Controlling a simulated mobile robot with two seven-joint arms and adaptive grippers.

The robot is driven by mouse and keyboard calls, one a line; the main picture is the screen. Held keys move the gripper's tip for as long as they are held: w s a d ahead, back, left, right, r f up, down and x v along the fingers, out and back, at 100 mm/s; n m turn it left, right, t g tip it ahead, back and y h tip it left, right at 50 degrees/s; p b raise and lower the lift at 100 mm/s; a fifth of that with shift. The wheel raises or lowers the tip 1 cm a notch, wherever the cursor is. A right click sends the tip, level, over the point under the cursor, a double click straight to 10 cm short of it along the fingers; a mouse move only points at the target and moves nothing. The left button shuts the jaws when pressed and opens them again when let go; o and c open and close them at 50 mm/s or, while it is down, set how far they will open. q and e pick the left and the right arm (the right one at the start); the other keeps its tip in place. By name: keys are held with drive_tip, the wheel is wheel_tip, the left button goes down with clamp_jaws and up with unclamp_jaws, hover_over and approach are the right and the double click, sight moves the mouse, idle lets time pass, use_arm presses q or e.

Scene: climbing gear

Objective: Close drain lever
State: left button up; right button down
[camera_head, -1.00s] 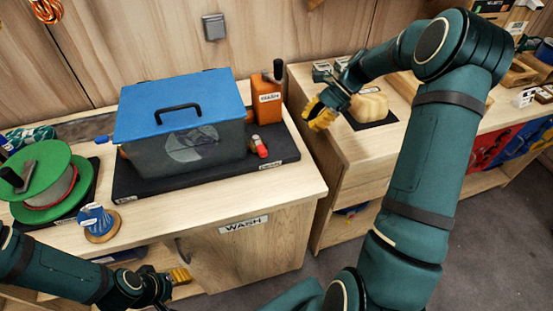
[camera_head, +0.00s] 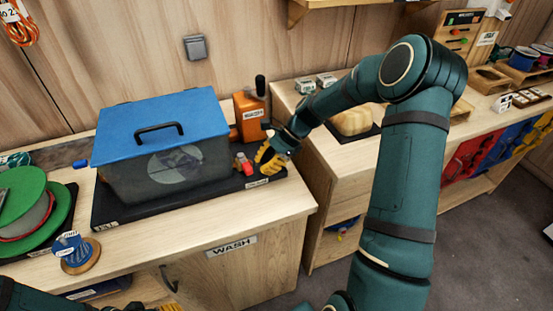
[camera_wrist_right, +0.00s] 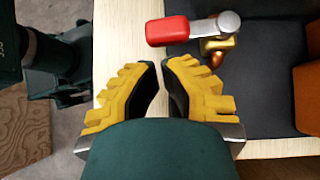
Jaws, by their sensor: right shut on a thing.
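The drain lever (camera_head: 244,164) is a red handle on a metal arm with a brass fitting, at the right front of the lidded wash tub (camera_head: 160,165). In the right wrist view the red handle (camera_wrist_right: 167,30) points left, just beyond my fingertips. My right gripper (camera_head: 266,158) is beside the lever, to its right. Its yellow-padded fingers (camera_wrist_right: 163,72) are drawn nearly together, with a narrow gap at the tips. I cannot make out what is between them. The red handle looks apart from them. Of my left gripper (camera_head: 165,307), only a bit shows at the bottom edge.
The tub stands on a black tray (camera_head: 110,210) on the wash bench. An orange bottle (camera_head: 250,122) stands behind the lever. A green spool (camera_head: 25,205) and a small blue spool (camera_head: 75,252) are at the left. The bench front (camera_head: 270,212) is clear.

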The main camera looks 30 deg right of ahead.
drive_tip(key=shift+w+a, duration=0.1)
drive_tip(key=shift+a, duration=0.3)
drive_tip(key=shift+a+p, duration=0.65)
drive_tip(key=shift+a, duration=0.1)
drive_tip(key=shift+d, duration=0.1)
drive_tip(key=shift+w+d+r, duration=0.1)
drive_tip(key=shift+w+d, duration=0.2)
drive_tip(key=shift+d, duration=0.15)
